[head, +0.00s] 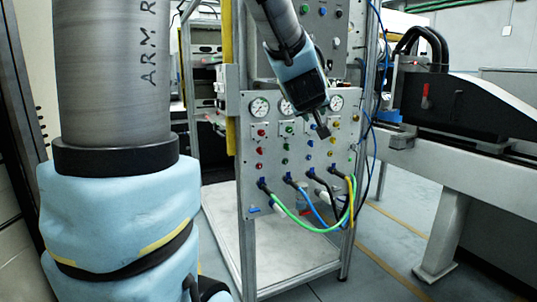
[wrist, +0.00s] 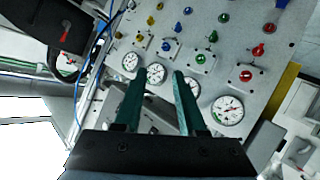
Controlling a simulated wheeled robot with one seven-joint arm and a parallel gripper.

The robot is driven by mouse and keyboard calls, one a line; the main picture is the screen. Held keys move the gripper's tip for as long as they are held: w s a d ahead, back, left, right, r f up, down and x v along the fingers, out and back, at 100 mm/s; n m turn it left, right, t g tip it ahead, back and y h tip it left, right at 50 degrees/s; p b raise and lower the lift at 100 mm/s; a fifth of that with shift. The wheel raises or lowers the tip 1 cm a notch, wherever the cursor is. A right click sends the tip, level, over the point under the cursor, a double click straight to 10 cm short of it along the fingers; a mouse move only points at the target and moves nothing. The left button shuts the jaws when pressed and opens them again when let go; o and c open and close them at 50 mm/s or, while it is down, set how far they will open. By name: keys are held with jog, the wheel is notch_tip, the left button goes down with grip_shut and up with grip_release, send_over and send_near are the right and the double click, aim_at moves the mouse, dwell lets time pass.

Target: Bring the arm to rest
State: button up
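My arm (head: 290,62), with a light blue cover on its wrist, reaches down from the top of the head view in front of a grey control panel. My gripper (head: 322,130) points down and to the right before the panel, near its gauges. In the wrist view, my gripper (wrist: 157,80) has two dark green fingers standing apart with nothing between them. The control panel (head: 270,143) carries round gauges and coloured knobs; it also shows in the wrist view (wrist: 215,85). I cannot tell the distance from the fingertips to the panel.
Green, blue and yellow hoses (head: 300,222) loop from the panel's lower edge. The panel sits in a metal frame (head: 247,240). A dark machine (head: 465,103) on a grey beam stands at the right. The floor (head: 395,240) between them looks clear.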

jog(key=s+a+f+m+g+y, duration=0.15)
jog(key=s+a+f+g, duration=0.35)
jog(key=s+a+f, duration=0.5)
jog(key=s+a+f+m+g+y, duration=0.1)
jog(key=s+a+f+g+y, duration=0.1)
jog(key=s+a+f+g, duration=0.75)
notch_tip(320, 180, up, 15)
jog(key=d+t+p, duration=0.1)
jog(key=t+p, duration=0.2)
jog(key=p, duration=1.5)
jog(key=shift+w+r, duration=0.2)
jog(key=shift+w, duration=0.05)
